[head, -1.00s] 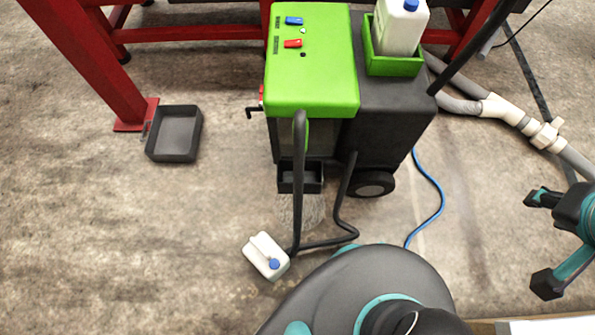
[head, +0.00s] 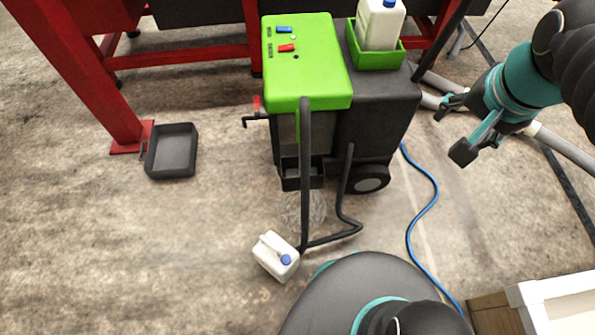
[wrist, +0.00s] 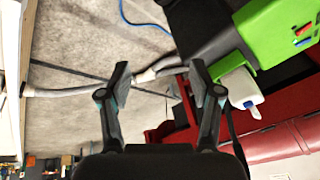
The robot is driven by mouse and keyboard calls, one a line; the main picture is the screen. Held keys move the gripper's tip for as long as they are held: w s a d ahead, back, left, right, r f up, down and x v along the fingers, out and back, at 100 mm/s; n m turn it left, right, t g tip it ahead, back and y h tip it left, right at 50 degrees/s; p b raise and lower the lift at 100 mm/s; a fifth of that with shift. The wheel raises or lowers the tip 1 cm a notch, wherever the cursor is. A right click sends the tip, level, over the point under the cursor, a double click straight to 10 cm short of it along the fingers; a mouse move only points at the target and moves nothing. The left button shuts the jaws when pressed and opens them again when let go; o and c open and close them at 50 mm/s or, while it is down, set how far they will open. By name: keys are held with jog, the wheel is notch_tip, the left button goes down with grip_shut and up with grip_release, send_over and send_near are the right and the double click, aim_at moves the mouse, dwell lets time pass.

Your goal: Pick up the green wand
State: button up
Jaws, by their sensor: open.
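I cannot make out a green wand in either view. The green-topped machine (head: 305,65) with a black body stands in the middle of the head view, and its green top also shows at the upper right of the wrist view (wrist: 275,30). My gripper (head: 456,130) is open and empty, in the air to the right of the machine, its fingers pointing left towards it. In the wrist view the two fingers of my gripper (wrist: 161,82) stand apart with floor, pipe and red frame beyond them.
A white bottle (head: 380,25) stands in a green holder (head: 375,58) on the machine. A white jug (head: 275,257) and a dark tray (head: 172,152) lie on the floor. A blue hose (head: 424,220), grey pipes (head: 562,148) and a red frame (head: 185,58) surround it.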

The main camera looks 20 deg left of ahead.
jog(key=w+a+f+m+g+b, duration=0.1)
jog(key=w+a+m, duration=0.2)
jog(key=a, duration=0.4)
jog(key=w+a+m+g+b, duration=0.1)
jog(key=w+a+m, duration=0.15)
jog(key=a, duration=0.45)
jog(key=m+g, duration=0.2)
jog(key=m, duration=0.3)
send_over(303, 119)
jog(key=w+a, duration=0.1)
jog(key=shift+h, duration=0.4)
notch_tip(303, 119, down, 5)
jog(key=shift+r+b, duration=0.1)
jog(key=shift+b, duration=0.35)
jog(key=shift+a+f, duration=0.15)
jog(key=shift+f, duration=0.25)
notch_tip(303, 119, down, 8)
jog(key=shift+r+b, duration=0.1)
jog(key=shift+b, duration=0.55)
jog(key=f, duration=0.4)
jog(key=shift+w+d+b, duration=0.25)
jog(key=shift+d+b, duration=0.1)
jog(key=shift+f, duration=0.65)
grip_shut()
